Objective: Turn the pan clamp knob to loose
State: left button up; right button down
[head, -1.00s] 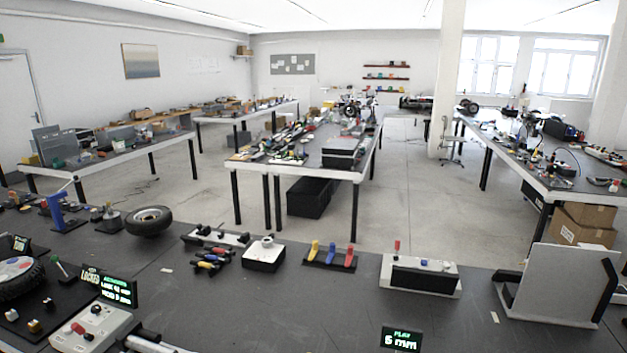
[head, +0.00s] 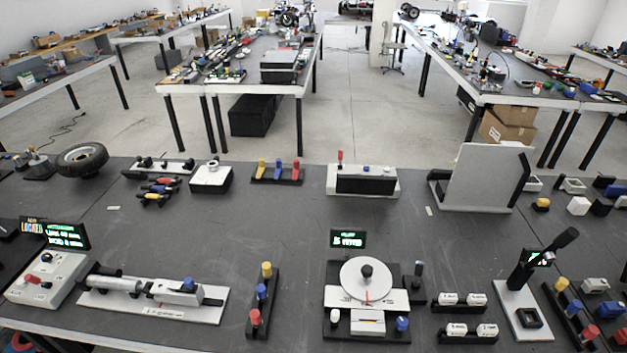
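The pan clamp knob cannot be told for certain, as no label on it is readable. A device with a white round disc (head: 352,272) stands at the front middle of the bench, with a black knob (head: 367,270) on the disc. A blue knob (head: 402,324) and a white knob (head: 335,315) sit on its base. A small black upright post (head: 418,270) stands at its right side. A lit display (head: 348,239) stands behind it, its text too small to read surely. Neither of my grippers is in view.
A black lever on a white plate (head: 512,300) stands at the right. A cylinder rig (head: 150,296) and a box with a red lever (head: 45,278) are at the left. A white panel (head: 482,178) stands behind right. Bare bench lies in the middle behind the disc device.

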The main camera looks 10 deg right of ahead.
aim_at(402, 323)
jog(key=l+z, duration=0.1)
jog(key=z, duration=1)
jog(key=i+l+u, duration=0.15)
jog(key=i, duration=0.4)
jog(key=i+l+u, duration=0.3)
jog(key=l, duration=0.3)
jog(key=i+l+u, duration=0.2)
jog(key=i+l, duration=0.1)
jog(key=l, duration=0.05)
